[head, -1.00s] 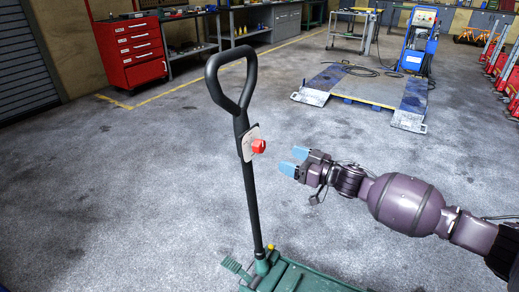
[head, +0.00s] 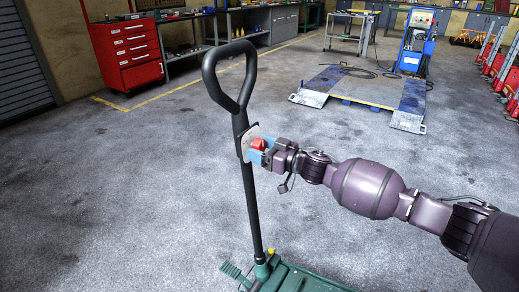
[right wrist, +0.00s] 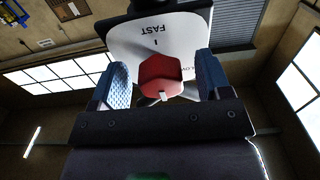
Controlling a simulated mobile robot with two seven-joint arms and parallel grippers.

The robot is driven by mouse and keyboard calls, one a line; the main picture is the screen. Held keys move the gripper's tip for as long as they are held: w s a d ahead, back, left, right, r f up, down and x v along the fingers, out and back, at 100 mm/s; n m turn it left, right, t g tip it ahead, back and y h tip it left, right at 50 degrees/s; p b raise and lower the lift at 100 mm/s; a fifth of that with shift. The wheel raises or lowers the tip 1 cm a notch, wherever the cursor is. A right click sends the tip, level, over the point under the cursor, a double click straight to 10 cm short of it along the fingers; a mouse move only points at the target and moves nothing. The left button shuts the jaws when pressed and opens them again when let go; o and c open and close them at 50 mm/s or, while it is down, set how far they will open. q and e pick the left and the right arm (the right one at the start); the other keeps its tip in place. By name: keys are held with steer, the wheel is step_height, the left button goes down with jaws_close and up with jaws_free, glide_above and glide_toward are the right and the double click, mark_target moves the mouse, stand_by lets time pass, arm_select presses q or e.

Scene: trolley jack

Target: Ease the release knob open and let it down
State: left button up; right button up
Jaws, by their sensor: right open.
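The red release knob (head: 258,145) sits on a pale plate (head: 246,135) partway up the jack's black handle (head: 250,200). The handle stands upright with a loop grip at its top, above the green jack body (head: 300,280). My right gripper (head: 263,151) is at the knob, its blue fingers apart on either side. In the right wrist view the knob (right wrist: 160,78) lies between the open fingers, with gaps visible on both sides. The plate (right wrist: 150,40) there reads "FAST", with a partly hidden "LOW". My left gripper is not in view.
A green pedal (head: 236,273) sticks out beside the handle's foot. The grey floor around the jack is clear. A low lift platform (head: 365,90), a red tool cabinet (head: 127,52) and workbenches stand farther back.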

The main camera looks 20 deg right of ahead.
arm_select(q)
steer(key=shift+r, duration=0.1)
arm_select(e)
steer(key=shift+w+a, duration=0.15)
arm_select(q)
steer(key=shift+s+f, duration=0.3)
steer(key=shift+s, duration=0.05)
arm_select(e)
steer(key=c, duration=0.9)
